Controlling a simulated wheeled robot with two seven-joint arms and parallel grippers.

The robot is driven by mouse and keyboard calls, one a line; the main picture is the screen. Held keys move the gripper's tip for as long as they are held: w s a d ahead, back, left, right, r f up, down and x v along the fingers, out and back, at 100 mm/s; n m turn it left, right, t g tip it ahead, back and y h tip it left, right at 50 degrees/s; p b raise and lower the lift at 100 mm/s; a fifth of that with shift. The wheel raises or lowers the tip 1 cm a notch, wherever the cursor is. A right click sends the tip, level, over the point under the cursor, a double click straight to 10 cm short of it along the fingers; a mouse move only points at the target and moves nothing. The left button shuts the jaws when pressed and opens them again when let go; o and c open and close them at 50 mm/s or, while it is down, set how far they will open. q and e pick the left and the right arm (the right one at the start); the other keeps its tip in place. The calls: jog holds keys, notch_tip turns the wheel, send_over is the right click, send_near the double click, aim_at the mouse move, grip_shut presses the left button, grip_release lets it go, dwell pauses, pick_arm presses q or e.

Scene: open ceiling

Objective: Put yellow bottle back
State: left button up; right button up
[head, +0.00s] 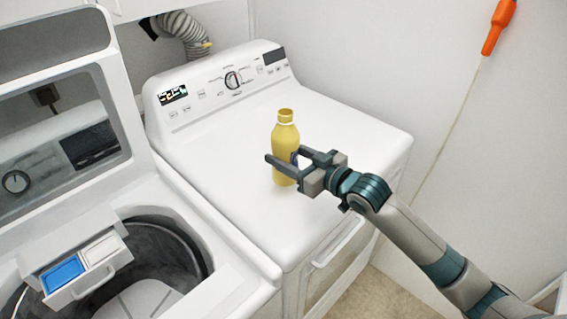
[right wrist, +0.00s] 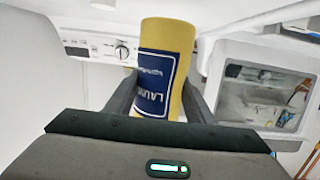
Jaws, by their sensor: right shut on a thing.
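The yellow bottle (head: 285,138) is upright at the top of the white dryer (head: 345,125), near its front middle. My right gripper (head: 283,160) reaches it from the right and is shut on its lower half. In the right wrist view the bottle (right wrist: 167,60) sits between the two dark fingers, with a dark blue label facing the camera. I cannot tell whether its base touches the dryer top or hangs just above it. My left gripper is not in view.
A washer with its lid up (head: 70,130) stands at the left, its drum (head: 165,235) open and its blue-and-white dispenser drawer (head: 85,265) pulled out. The dryer's control panel (head: 215,88) rises at the back. The dryer top around the bottle is clear. An orange-handled tool (head: 497,28) is by the right wall.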

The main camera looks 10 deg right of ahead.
jog(key=shift+w+a+f, duration=0.1)
jog(key=shift+w+a, duration=0.15)
jog(key=shift+f+p, duration=0.65)
jog(key=shift+f, duration=1.4)
jog(key=shift+f, duration=0.1)
jog(key=o, duration=1.4)
jog(key=shift+f, duration=0.1)
jog(key=shift+s+r, duration=0.1)
jog(key=shift+r, duration=0.1)
